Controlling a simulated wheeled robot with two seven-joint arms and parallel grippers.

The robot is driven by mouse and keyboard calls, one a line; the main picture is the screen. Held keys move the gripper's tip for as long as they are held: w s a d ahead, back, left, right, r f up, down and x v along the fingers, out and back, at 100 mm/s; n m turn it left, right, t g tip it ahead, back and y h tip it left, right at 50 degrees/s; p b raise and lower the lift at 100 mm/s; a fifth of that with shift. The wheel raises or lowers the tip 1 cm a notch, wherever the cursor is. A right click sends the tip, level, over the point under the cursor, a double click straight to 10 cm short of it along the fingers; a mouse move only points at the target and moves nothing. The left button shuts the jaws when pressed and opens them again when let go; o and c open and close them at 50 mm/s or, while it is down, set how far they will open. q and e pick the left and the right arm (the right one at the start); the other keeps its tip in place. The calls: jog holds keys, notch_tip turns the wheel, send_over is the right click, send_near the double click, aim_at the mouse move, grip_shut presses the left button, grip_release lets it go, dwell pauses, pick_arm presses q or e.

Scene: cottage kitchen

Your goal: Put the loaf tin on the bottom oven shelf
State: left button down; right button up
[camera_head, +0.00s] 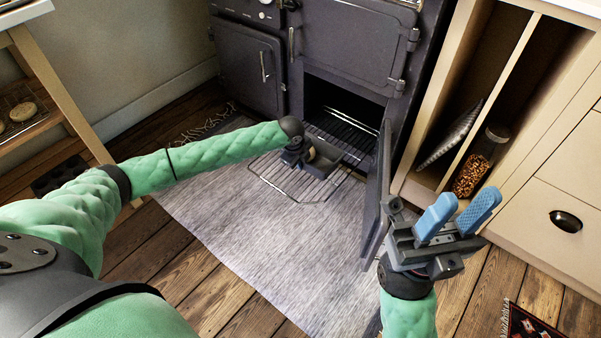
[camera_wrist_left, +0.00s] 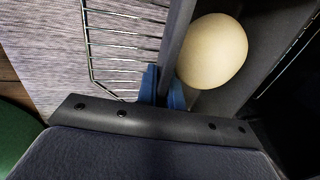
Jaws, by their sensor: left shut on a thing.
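The dark grey loaf tin (camera_head: 325,160) is at the oven's lower opening, over the pulled-out wire shelf (camera_head: 300,187). I cannot tell whether it touches the wires. My left gripper (camera_head: 300,155) is shut on the tin's side wall; in the left wrist view its blue fingers (camera_wrist_left: 163,90) pinch that wall. A pale round lump (camera_wrist_left: 212,52), like dough, lies in the tin (camera_wrist_left: 228,98). The wire shelf also shows beside the tin in the wrist view (camera_wrist_left: 125,45). My right gripper (camera_head: 463,208) is open and empty, in front of the open oven door (camera_head: 376,200).
The dark range (camera_head: 345,40) has its lower right door swung out to the right. A cupboard with a glass jar (camera_head: 480,165) and a tray (camera_head: 448,135) stands to the right. A pale rug (camera_head: 240,220) covers the floor in front. A wooden shelf unit stands at left.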

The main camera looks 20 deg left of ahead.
pick_arm(q)
notch_tip(320, 180, down, 5)
jog(key=shift+r+b, duration=0.2)
jog(key=shift+b, duration=0.65)
jog(key=c, duration=1.5)
grip_release()
jog(key=shift+f, duration=0.1)
jog(key=shift+c, duration=0.2)
jog(key=shift+r, duration=0.45)
jog(key=p+v, duration=0.3)
jog(key=v, duration=0.8)
jog(key=shift+s+p, duration=0.15)
jog(key=shift+p, duration=0.25)
jog(key=shift+r, duration=0.1)
